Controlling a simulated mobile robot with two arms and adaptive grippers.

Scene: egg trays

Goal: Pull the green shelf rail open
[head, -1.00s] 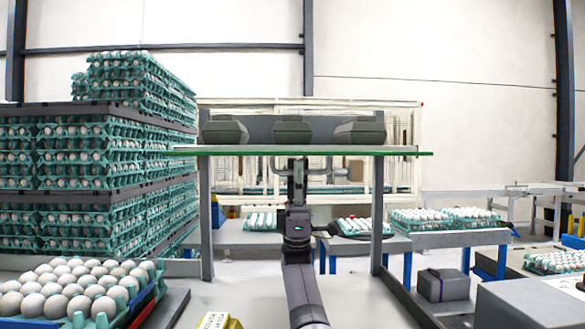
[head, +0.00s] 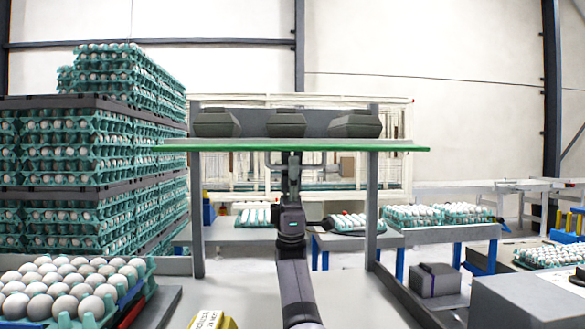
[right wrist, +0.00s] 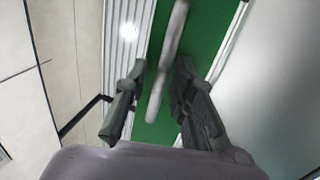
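The green shelf rail (head: 350,149) runs across the front of the shelf in the middle of the head view. A grey bar handle (head: 325,166) hangs just under it. The green rail (right wrist: 208,28) lies behind the bar. My left gripper is not in view.
Dark boxes (head: 286,124) stand in a row behind the rail. Grey posts (head: 197,220) hold the shelf up. A tall stack of egg trays (head: 90,150) stands at left, with an egg tray (head: 135,290) at front left. A grey box (head: 434,281) sits low at right.

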